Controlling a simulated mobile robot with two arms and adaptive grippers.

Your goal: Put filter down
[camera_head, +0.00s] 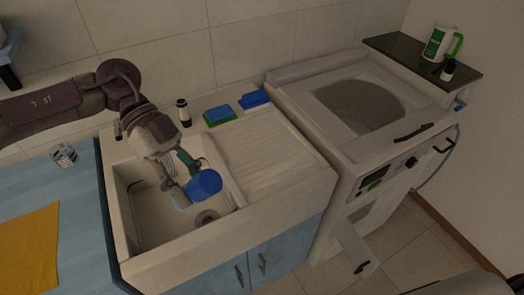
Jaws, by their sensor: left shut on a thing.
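The filter appears to be the round blue piece (206,184) over the sink basin (150,222), close to the drain. My left gripper (187,189) reaches down into the sink from the upper left. It is shut on the blue filter, with fingers at its left side. A small light-blue patch shows just below the fingers; I cannot tell if it is part of the filter. Whether the filter touches the basin floor is unclear. My right gripper is not in view.
A ribbed drainboard (262,153) lies right of the basin. Blue and green sponges (219,115) and a dark-capped bottle (184,112) stand behind. A washing machine (345,130) is at the right. A glass (64,155) and yellow cloth (28,248) are on the blue counter.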

